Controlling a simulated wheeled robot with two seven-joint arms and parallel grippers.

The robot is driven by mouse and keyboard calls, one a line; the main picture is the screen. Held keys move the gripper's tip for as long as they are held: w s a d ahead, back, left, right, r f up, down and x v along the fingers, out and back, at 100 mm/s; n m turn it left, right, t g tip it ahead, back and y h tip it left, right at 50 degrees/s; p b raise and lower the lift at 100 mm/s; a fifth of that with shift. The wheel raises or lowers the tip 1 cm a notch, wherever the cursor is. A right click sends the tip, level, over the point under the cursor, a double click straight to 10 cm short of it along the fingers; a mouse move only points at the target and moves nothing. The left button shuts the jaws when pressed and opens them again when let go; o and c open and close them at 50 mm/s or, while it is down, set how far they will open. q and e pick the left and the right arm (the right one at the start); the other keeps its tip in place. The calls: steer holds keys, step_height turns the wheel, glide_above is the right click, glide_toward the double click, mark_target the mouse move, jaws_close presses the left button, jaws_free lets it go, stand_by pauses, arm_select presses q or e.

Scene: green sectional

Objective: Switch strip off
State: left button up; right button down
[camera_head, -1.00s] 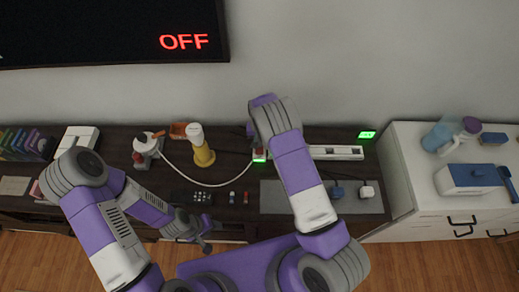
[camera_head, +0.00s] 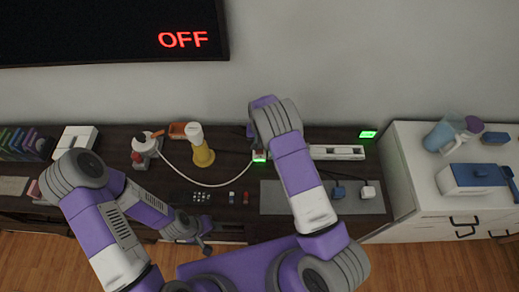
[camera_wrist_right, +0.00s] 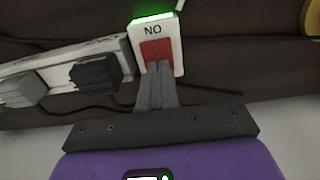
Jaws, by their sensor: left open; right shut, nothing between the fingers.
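The white power strip (camera_head: 337,152) lies on the dark cabinet top, partly hidden by my right arm. Its switch end (camera_head: 259,156) glows green just left of that arm. In the right wrist view, the switch end has a red rocker (camera_wrist_right: 156,51), a label reading "NO" and a lit green edge (camera_wrist_right: 152,17). My right gripper (camera_wrist_right: 156,70) is shut and empty, its tips at the rocker's lower edge; contact cannot be told. It is hidden by the arm in the head view. My left gripper (camera_head: 206,244) is open near the cabinet's front edge, away from the strip.
A black plug (camera_wrist_right: 95,73) sits in the strip. A white cable (camera_head: 190,182) curves left from the switch end. A yellow-and-white bottle (camera_head: 200,147) stands to the left. A screen (camera_head: 110,30) above reads "OFF". A white cabinet (camera_head: 435,200) stands at right.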

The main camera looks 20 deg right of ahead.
steer(key=shift+f, duration=0.15)
steer(key=shift+s, duration=0.1)
steer(key=shift+r+p, duration=2)
steer(key=shift+r, duration=1.6)
steer(key=shift+f, duration=0.15)
